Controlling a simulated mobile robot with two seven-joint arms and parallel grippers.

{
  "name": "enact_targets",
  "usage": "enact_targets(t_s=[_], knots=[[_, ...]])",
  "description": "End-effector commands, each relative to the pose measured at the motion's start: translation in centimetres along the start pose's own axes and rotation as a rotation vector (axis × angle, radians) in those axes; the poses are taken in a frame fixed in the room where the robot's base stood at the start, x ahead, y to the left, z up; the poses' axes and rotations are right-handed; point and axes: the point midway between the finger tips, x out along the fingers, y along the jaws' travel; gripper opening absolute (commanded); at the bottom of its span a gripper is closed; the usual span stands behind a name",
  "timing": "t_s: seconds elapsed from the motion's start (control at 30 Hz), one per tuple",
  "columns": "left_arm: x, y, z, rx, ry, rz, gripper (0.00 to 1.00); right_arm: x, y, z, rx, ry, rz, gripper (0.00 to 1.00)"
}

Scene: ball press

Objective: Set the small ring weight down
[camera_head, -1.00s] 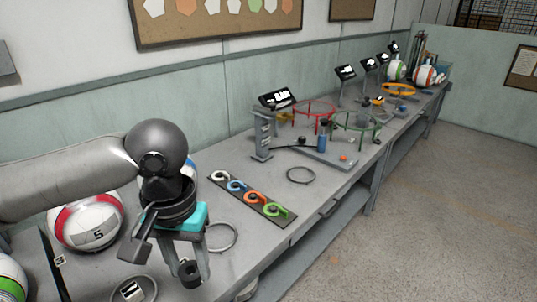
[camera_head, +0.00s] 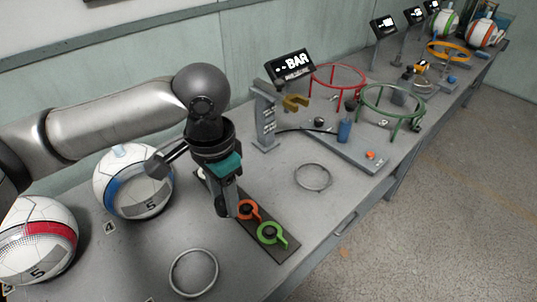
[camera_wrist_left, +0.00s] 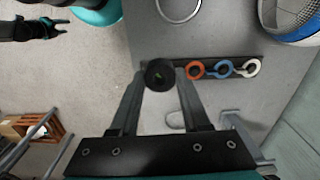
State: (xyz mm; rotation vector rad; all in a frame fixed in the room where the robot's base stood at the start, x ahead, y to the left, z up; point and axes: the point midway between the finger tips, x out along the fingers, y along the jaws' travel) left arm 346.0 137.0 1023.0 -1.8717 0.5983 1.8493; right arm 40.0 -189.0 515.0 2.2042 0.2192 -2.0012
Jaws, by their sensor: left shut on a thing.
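My left gripper (camera_head: 228,208) is over the dark strip (camera_head: 285,247) on the bench. Its fingers are shut on the small ring weight, a dark ring (camera_wrist_left: 160,75) between the fingertips in the left wrist view. In the head view the weight is hard to make out against the dark fingers and strip. The strip holds an orange open ring (camera_head: 247,210) and a green one (camera_head: 270,233); blue (camera_wrist_left: 222,68) and white (camera_wrist_left: 251,66) ones show in the wrist view. My right gripper (camera_wrist_left: 60,25) seems to show, small, at the wrist view's top left.
Balls (camera_head: 133,182) stand on the left of the bench. One thin metal ring (camera_head: 193,272) lies in front, another (camera_head: 313,177) right of the strip. Beyond is a stand with a lit display (camera_head: 290,64), a red hoop (camera_head: 338,72) and a green hoop (camera_head: 392,103).

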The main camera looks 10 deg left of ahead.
Motion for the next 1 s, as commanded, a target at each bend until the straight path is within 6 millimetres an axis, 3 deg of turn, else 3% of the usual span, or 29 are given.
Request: enact_targets(t_s=[0.33,0.7,1.0], knots=[[2.3,1.1,-1.3,0.64,0.005,0.002,0.0,-1.5,-0.2,0.9,-0.001,-0.017,-0.003,0.5],[4.9,2.4,-1.8,1.284,0.003,0.009,0.0,-2.8,-0.1,0.6,-0.001,-0.013,-0.003,0.5],[6.2,3.0,-1.8,1.576,0.0,0.016,0.0,-3.2,-0.1,0.2,-0.001,-0.007,-0.002,0.5]])
